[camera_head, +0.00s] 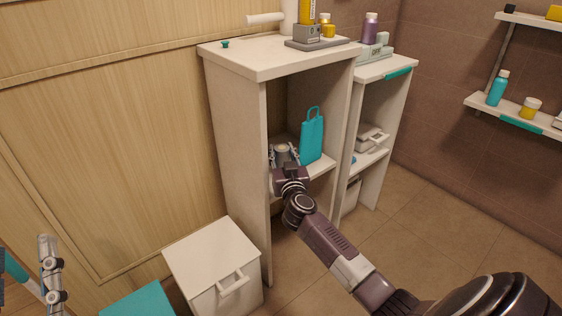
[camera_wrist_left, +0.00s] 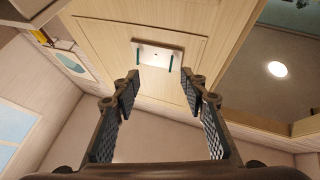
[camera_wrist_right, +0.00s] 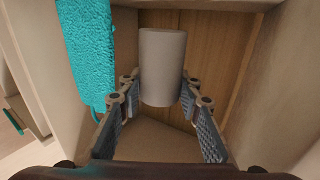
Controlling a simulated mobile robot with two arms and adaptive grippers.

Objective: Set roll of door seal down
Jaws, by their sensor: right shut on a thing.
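The roll of door seal (camera_wrist_right: 162,65) is a plain grey cylinder in the right wrist view. It also shows small in the head view (camera_head: 282,151), partly hidden by my gripper. My right gripper (camera_wrist_right: 161,88) is shut on the roll, one finger on each side. It reaches into the open compartment of the tall white cabinet (camera_head: 237,150), where the roll stands roughly upright over the shelf board (camera_head: 322,169). I cannot tell whether its base touches the board. My left gripper (camera_wrist_left: 163,85) is open and empty in the left wrist view, with wooden panelling beyond it.
A turquoise bag (camera_head: 312,140) stands close to the roll, on its right in the head view. The cabinet's side walls bound the compartment. A white bin (camera_head: 212,262) stands on the floor at left. A second cabinet (camera_head: 386,115) stands to the right.

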